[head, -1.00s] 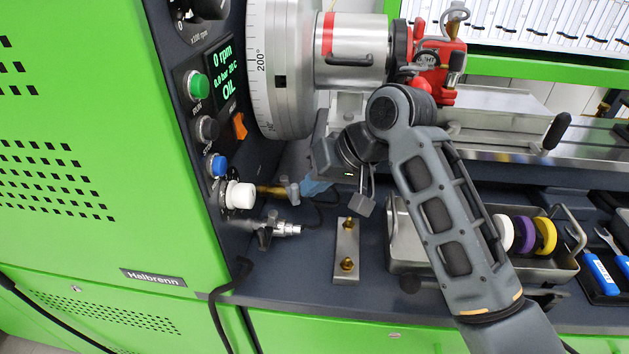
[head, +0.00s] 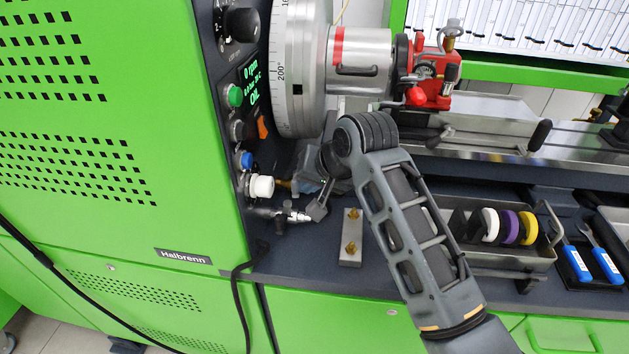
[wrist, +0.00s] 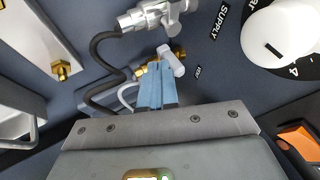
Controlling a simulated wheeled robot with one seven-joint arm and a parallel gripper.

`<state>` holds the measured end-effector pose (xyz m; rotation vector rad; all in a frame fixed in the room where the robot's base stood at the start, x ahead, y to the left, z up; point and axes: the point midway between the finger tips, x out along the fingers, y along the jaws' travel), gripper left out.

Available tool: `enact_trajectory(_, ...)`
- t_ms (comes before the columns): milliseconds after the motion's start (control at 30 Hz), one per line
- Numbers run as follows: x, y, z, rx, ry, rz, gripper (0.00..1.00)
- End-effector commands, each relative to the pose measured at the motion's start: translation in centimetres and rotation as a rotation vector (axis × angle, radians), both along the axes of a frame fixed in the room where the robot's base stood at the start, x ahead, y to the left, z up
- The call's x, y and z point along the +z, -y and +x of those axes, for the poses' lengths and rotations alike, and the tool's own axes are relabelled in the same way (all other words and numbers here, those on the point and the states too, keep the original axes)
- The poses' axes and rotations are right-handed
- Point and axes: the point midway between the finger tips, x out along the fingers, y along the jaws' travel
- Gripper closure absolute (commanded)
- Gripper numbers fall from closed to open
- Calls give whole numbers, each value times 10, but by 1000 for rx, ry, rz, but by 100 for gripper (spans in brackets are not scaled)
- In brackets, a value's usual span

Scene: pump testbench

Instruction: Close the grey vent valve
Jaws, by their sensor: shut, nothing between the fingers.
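The vent valve shows in the wrist view as a small brass fitting with a light grey handle (wrist: 171,61), next to a small panel label too small to read surely. The handle lies slanted in that view. My gripper (wrist: 157,82) has its blue fingers shut together, with nothing between them. Their tips are right at the handle's near side; I cannot tell whether they touch. In the head view the brass part of the valve (head: 283,183) shows beside the white knob, and my gripper (head: 306,186) is just right of it, partly hidden by my wrist.
The white supply knob (wrist: 281,32) and a silver hose coupling (wrist: 156,15) with a black hose are close to the valve. A metal block with brass studs (head: 351,238) stands on the bench. A tray with coloured rings (head: 500,262) is farther right.

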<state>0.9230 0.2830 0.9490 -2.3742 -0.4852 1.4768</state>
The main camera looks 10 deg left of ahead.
Motion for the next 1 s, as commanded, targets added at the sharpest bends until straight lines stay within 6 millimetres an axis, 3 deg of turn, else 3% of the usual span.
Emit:
enact_trajectory(300,1,-10,-3,-1,-1,0,100)
enact_trajectory(1000,3,-11,-4,0,-1,0,100)
